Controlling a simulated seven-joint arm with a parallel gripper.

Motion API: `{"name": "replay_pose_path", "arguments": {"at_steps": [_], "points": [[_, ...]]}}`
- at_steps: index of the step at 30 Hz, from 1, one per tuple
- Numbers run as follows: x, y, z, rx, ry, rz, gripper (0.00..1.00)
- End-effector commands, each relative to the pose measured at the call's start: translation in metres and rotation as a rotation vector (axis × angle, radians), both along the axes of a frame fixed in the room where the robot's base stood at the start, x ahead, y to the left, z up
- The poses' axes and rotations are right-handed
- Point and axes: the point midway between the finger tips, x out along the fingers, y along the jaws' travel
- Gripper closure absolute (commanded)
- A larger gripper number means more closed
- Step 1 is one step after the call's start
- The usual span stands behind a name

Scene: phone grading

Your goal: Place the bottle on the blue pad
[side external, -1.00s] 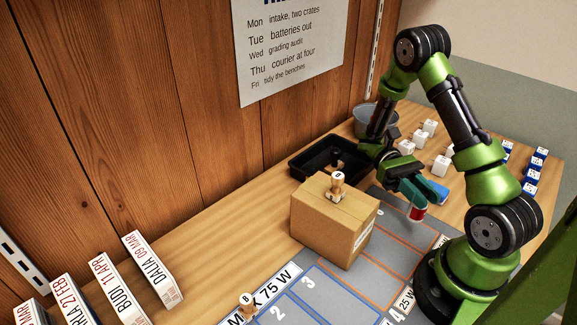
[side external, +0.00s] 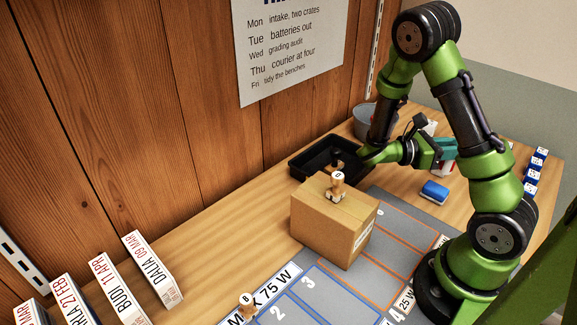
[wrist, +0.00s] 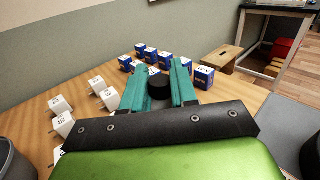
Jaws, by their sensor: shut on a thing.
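My gripper (side external: 446,148) has teal fingers and is shut on the bottle (side external: 450,169), a small white and red thing that shows below the fingers and is partly hidden by the arm. In the wrist view the black round top of the bottle (wrist: 159,83) sits between the teal fingers of my gripper (wrist: 160,78). A small blue pad (side external: 435,190) with a pale lower edge lies on the table, nearer the camera than the gripper and apart from the bottle. The pad is not clear in the wrist view.
A cardboard box (side external: 325,233) with a wooden stamp (side external: 337,185) on top stands left of the arm. A black tray (side external: 312,165) and a grey bucket (side external: 366,120) lie behind it. White chargers (wrist: 63,122) and blue boxes (wrist: 203,77) stand around the gripper. A grey mat (side external: 385,262) lies in front.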

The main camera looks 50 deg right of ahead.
Motion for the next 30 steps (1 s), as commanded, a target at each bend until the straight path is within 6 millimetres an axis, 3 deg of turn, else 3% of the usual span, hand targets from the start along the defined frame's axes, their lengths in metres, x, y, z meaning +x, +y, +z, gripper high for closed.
{"name": "replay_pose_path", "arguments": {"at_steps": [12,24,25,30], "points": [[-0.001,0.000,-0.049,0.000,0.000,-0.005,1.00],[0.000,0.000,-0.054,-0.001,-0.001,-0.003,1.00],[0.000,0.000,-0.054,-0.001,-0.001,-0.004,0.70],[0.000,0.000,-0.054,-0.001,-0.003,-0.004,0.47]]}}
